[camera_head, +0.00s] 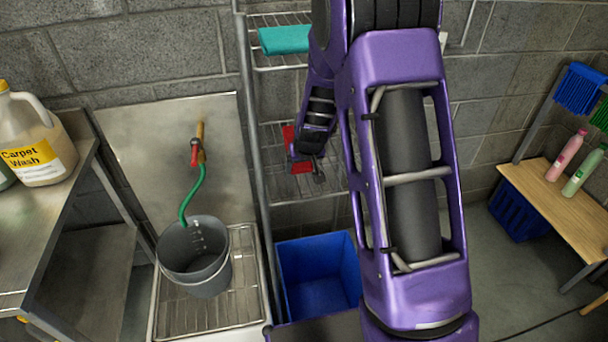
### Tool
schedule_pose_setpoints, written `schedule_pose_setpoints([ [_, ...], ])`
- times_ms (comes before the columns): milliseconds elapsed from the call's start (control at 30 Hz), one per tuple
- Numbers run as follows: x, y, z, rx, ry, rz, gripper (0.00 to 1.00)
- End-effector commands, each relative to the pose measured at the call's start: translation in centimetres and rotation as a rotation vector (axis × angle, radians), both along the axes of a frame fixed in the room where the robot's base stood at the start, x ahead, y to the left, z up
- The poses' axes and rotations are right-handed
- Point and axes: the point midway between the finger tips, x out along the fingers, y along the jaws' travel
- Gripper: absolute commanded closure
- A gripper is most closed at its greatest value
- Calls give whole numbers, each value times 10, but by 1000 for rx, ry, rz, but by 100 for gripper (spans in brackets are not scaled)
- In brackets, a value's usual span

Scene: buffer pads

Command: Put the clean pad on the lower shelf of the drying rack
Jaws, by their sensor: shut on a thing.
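The drying rack (247,100) stands against the wall behind my arm, with wire shelves. A teal pad (285,39) lies on its upper shelf (277,18). My gripper (306,160) is at the lower shelf (275,186) and appears shut on a red pad (301,167). The red pad shows only in small parts on either side of the gripper; the rest is hidden by it. I cannot tell whether the red pad touches the lower shelf. My arm hides the right part of the rack.
A blue bin (318,262) stands below the rack. At left are a grey bucket (196,275) on a grated sink, a tap with a green hose (194,190), and a metal table with a Carpet Wash jug (36,145). A wooden bench (553,197) with bottles is at right.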

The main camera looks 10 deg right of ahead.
Motion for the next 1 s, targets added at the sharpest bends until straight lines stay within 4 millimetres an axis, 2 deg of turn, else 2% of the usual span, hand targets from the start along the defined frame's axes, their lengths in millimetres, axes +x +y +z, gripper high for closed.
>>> schedule_pose_setpoints([
  [167, 0, 0, -14, 0, 0, 0, 79],
  [367, 0, 0, -41, 1, 1, -2, 79],
  [767, 0, 0, -48, 0, -2, 1, 79],
  [800, 0, 0, -46, 0, -1, 1, 18],
  [900, 0, 0, -46, 0, -1, 1, 0],
  [1000, 0, 0, -46, 0, -1, 0, 0],
])
